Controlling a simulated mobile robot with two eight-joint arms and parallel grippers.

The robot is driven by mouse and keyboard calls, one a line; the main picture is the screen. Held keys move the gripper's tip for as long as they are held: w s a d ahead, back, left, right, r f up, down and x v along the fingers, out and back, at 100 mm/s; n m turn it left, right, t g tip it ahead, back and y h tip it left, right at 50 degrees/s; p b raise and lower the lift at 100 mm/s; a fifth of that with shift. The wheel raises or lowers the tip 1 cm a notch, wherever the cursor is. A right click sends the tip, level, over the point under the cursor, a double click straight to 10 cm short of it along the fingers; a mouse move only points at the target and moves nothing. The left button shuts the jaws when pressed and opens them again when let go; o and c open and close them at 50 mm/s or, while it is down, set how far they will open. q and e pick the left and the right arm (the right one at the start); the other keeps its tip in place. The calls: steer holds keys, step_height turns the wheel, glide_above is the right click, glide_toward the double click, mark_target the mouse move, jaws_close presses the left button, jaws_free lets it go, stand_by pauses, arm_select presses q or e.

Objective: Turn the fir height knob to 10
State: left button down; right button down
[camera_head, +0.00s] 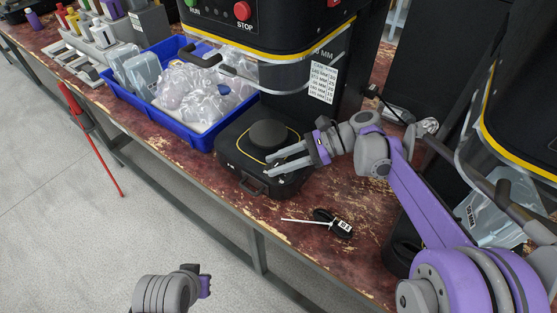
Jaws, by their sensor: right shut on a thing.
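The near seamer has a black base (228,150) with a round dark plate (268,134) on top and a yellow line around it. My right gripper (271,164) reaches in from the right at the front right of this base. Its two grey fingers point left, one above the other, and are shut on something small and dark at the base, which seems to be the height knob. The fingers hide most of it, and no number on it can be read. My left gripper (206,285) is low at the bottom, away from the seamer; its fingers are too unclear to judge.
A screwdriver-like tool (325,222) with a black labelled handle lies on the worn bench in front of the base. A blue tray (205,137) with clear bags stands left of it. A white printed card (322,82) is on the machine. Another machine stands close at right.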

steer(key=shift+n+g+h+p, duration=0.3)
steer(key=shift+n+g+h, duration=0.2)
steer(key=shift+n+g, duration=0.9)
steer(key=shift+f, duration=0.1)
steer(key=shift+c, duration=2.4)
jaws_free()
steer(key=p+v, duration=0.1)
steer(key=v, duration=1)
steer(key=shift+p, duration=0.35)
steer(key=shift+w+a, duration=0.1)
steer(key=shift+a, duration=0.05)
